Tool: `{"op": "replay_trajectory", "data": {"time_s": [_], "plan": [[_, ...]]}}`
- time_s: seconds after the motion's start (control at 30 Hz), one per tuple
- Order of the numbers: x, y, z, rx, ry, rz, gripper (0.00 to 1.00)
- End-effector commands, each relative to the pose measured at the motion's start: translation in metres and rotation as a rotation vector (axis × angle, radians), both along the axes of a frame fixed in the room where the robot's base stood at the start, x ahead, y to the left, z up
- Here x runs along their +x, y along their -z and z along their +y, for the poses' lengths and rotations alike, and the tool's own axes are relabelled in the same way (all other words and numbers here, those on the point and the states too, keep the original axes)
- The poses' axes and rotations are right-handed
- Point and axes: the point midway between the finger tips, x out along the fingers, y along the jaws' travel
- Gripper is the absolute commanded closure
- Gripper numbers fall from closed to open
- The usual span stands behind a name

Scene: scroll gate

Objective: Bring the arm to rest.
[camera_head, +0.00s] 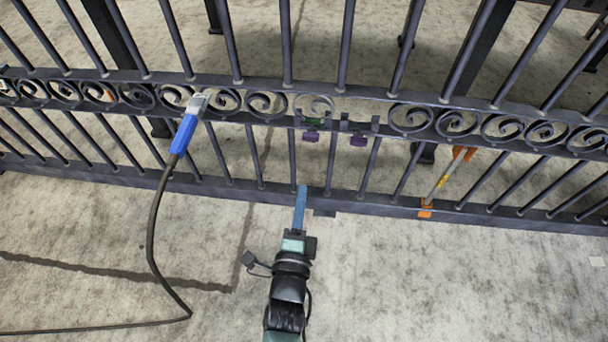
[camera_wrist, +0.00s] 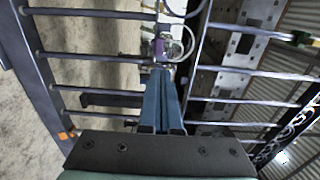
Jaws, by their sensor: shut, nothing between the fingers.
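My gripper (camera_head: 300,192) shows in the head view at the bottom centre, in front of the gate's lower rail. Its blue fingers are shut with nothing between them. In the wrist view my gripper (camera_wrist: 161,72) points toward the gate bars, with a purple piece (camera_wrist: 160,48) just past the fingertips; I cannot tell if they touch. My arm reaches up from the bottom edge of the head view. The dark metal gate (camera_head: 420,210) with its row of scrolls spans the head view.
A blue-handled tool (camera_head: 184,135) with a black cable hangs at the scroll band on the left. An orange and silver tool (camera_head: 445,180) leans at the gate on the right. The concrete floor in front (camera_head: 450,280) is mostly clear.

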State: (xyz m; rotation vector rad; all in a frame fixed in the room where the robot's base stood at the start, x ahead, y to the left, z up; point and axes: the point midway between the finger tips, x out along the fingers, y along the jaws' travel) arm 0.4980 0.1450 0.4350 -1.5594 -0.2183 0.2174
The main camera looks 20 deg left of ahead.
Motion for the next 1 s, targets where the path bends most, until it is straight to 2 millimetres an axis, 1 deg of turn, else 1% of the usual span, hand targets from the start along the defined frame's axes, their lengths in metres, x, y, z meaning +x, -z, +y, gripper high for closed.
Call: {"op": "replay_trajectory", "data": {"time_s": [0.1,0.37,0.47,0.57,0.67,0.7,0.77,0.8,0.83,0.87,0.9,0.97,1.0], "plan": [[-0.008,-0.001,-0.002,0.000,-0.001,0.000,1.00],[-0.009,0.000,-0.003,0.000,0.000,-0.001,1.00],[-0.001,-0.014,-0.003,-0.017,0.002,-0.023,1.00],[0.019,-0.055,-0.003,-0.072,0.011,-0.086,1.00],[0.047,-0.120,-0.006,-0.171,0.033,-0.185,1.00],[0.057,-0.150,-0.009,-0.218,0.046,-0.228,1.00],[0.070,-0.195,-0.014,-0.294,0.070,-0.293,1.00],[0.077,-0.225,-0.018,-0.345,0.089,-0.334,1.00],[0.081,-0.248,-0.021,-0.383,0.104,-0.366,1.00],[0.084,-0.270,-0.025,-0.423,0.120,-0.396,1.00],[0.087,-0.300,-0.030,-0.474,0.144,-0.437,1.00],[0.089,-0.346,-0.039,-0.556,0.186,-0.495,1.00],[0.089,-0.376,-0.045,-0.610,0.216,-0.533,1.00]]}}
